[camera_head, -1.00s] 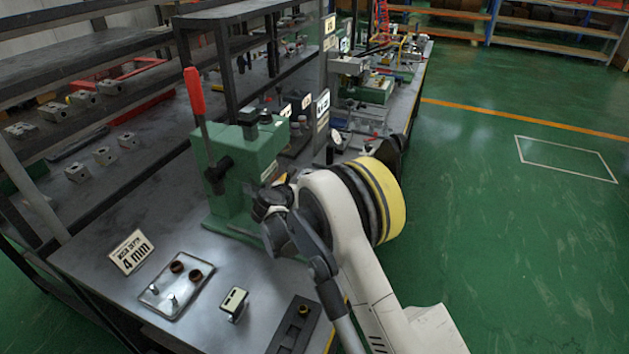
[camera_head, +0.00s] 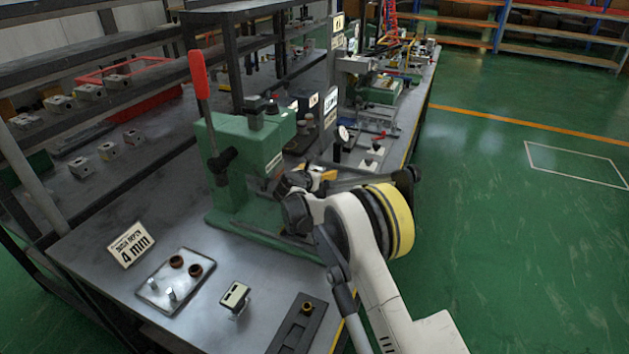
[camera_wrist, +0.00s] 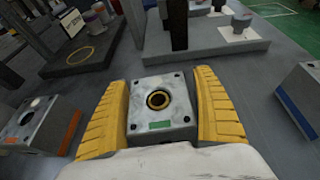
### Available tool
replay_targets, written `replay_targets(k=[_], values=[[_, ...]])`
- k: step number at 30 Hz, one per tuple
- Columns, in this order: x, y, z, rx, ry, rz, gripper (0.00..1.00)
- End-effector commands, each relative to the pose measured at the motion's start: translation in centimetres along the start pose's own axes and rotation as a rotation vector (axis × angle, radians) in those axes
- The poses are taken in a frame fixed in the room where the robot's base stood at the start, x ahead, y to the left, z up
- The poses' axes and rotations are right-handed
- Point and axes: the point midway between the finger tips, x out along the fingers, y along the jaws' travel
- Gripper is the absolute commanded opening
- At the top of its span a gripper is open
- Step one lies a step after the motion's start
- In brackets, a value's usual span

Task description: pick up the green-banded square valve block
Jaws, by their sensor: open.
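The green-banded square valve block (camera_wrist: 161,108) is a grey block with a round dark bore, a brass ring and a small green mark on its near face. It sits between the two yellow fingers of my gripper (camera_wrist: 161,88) in the wrist view. The fingers are open, one on each side of the block; whether they touch it I cannot tell. In the head view my gripper (camera_head: 326,174) shows only as small yellow parts behind my arm, and I cannot make out this block there.
In the wrist view, an orange-marked block (camera_wrist: 42,122) stands left and a blue-marked block (camera_wrist: 302,98) right. Grey fixture plates (camera_wrist: 215,45) lie beyond. In the head view, a green press (camera_head: 235,165) with a red-handled lever stands left of my arm, beside a metal tray (camera_head: 185,296).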

Motion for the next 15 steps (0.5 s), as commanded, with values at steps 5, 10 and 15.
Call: replay_targets(k=[5, 10, 15], values=[[-0.05, 0.01, 0.02, 0.000, 0.000, 0.000, 0.45], [-0.06, 0.02, 0.00, 0.000, 0.000, 0.000, 0.00], [-0.07, 0.03, -0.02, 0.001, 0.000, 0.000, 0.00]])
